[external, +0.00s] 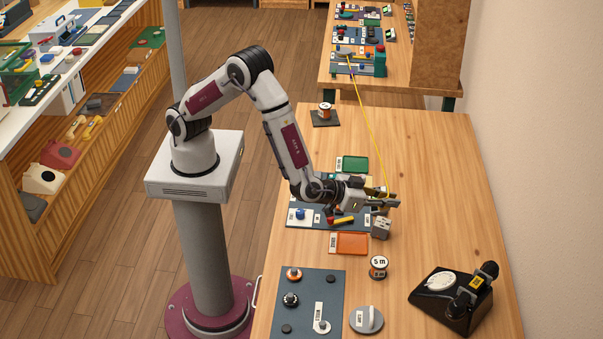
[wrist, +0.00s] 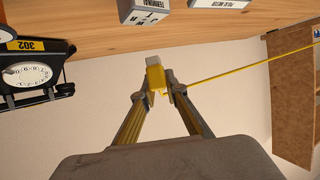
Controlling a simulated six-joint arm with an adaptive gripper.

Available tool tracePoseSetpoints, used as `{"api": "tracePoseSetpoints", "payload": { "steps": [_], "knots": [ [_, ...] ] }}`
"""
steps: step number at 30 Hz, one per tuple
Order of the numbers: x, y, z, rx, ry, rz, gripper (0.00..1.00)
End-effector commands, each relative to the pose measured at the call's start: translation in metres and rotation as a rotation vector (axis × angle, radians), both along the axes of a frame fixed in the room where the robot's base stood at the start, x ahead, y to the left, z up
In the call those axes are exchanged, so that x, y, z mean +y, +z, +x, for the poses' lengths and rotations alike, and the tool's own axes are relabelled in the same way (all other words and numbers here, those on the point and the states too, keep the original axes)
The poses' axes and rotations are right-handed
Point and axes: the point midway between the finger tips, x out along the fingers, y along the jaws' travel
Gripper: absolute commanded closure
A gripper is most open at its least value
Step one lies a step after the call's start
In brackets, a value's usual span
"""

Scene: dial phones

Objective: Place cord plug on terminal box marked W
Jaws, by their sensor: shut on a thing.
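My gripper (external: 393,201) is above the wooden table, shut on a yellow cord plug (wrist: 154,76) with a pale grey end. The plug sits between the fingertips in the wrist view, clear of the table. A thin yellow cord (external: 371,122) runs taut from it to the far bench. A small grey box (external: 381,228) stands on the table just below the gripper. In the wrist view, a grey box (wrist: 145,12) with a TERMINAL label shows at the top edge, apart from the plug.
A black dial phone (external: 455,298) stands at the front right. An orange tray (external: 349,243), a 5 m spool (external: 378,266) and a grey disc (external: 366,319) lie nearby. A blue-grey mat (external: 325,290) holds knobs. The table right of the gripper is clear.

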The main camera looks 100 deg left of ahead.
Motion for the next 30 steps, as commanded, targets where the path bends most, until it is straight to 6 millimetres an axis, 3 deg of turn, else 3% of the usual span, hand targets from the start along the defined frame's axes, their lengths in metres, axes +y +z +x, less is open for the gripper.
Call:
{"api": "tracePoseSetpoints", "payload": {
  "steps": [8, 21, 30],
  "knots": [
    [0.000, -0.002, 0.000, 0.000, 0.000, 0.001, 1.00],
    [0.000, -0.036, 0.000, 0.001, 0.001, 0.001, 1.00],
    [0.000, -0.037, 0.000, 0.000, 0.000, -0.001, 1.00]
  ]
}}
